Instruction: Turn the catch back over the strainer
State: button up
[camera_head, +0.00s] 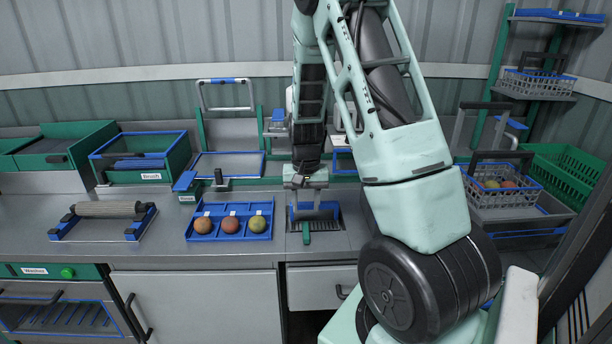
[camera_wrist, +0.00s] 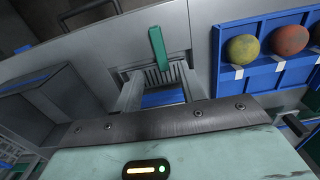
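The strainer (camera_head: 328,224) is a dark slotted grate set in the counter, with a blue part at its back; its slots (camera_wrist: 160,76) also show in the wrist view. The catch (camera_head: 306,233) is a small green bar at the strainer's front edge. In the wrist view the catch (camera_wrist: 157,48) has one end at the slots and points out over the counter toward its front edge. My gripper (camera_head: 306,213) points down over the strainer. In the wrist view its two fingers (camera_wrist: 157,82) are apart with nothing held between them, just behind the catch. Whether they touch the strainer is unclear.
A roller on a blue frame (camera_head: 65,226) lies farther left. Grey crates (camera_head: 505,197) and a green crate (camera_head: 566,172) stand at the right. The counter front by the catch is clear.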

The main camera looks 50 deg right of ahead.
notch_tip(320, 180, up, 10)
jog(key=shift+f, duration=0.15)
dwell(0.7)
jog(key=a+r+n+y, duration=0.1)
jog(key=a+n, duration=0.6)
jog(key=a, duration=1.6)
jog(key=s+a+n, duration=1)
jog(key=s+a, duration=0.7)
jog(key=a, duration=0.1)
jog(key=shift+s+n, duration=0.3)
jog(key=shift+s, duration=0.05)
jog(key=shift+r, duration=0.1)
